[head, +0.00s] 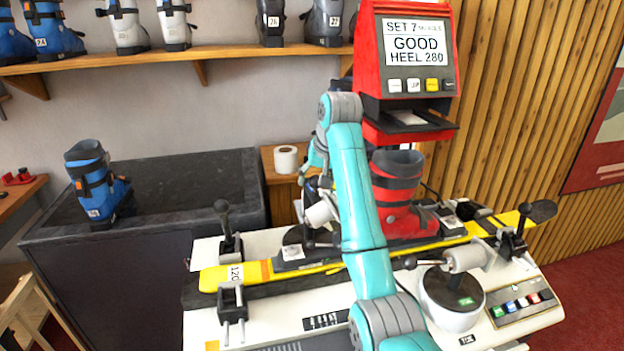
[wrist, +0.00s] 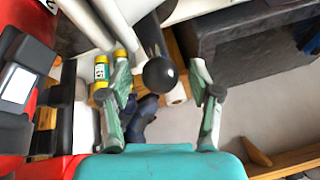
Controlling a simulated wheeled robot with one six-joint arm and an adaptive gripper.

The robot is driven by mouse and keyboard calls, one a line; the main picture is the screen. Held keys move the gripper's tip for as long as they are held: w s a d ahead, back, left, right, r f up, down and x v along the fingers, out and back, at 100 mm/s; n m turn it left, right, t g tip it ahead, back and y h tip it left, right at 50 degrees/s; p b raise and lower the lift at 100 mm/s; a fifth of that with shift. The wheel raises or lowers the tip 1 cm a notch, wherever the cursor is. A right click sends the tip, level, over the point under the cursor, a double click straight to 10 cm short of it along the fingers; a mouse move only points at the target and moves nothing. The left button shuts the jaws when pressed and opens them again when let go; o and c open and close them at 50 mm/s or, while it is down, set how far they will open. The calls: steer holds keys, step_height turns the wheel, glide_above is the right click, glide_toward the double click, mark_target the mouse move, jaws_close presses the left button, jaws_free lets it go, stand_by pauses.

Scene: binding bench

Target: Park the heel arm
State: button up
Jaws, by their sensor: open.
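The heel arm (head: 321,213) appears to be the white cylinder on a dark round base behind the yellow ski, left of the red boot (head: 398,192); my arm partly hides it. A similar toe arm (head: 464,258), its base marked TOE, stands at the right front. My gripper (wrist: 160,76) is open and points down behind the ski in the head view, its fingers mostly hidden there. In the wrist view a black ball knob (wrist: 160,74) shows between the spread fingers, touching neither visibly. I cannot tell whether it lies at fingertip depth.
The yellow ski (head: 222,277) lies clamped across the white bench. The red machine (head: 366,60) rises behind and reads "GOOD HEEL 280". A dark counter (head: 190,180) with a blue boot (head: 95,185) is at left. A paper roll (head: 286,159) stands behind.

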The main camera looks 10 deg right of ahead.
steer(key=shift+w+f, duration=0.25)
steer(key=shift+f, duration=0.3)
jaws_close()
steer(key=shift+a, duration=0.15)
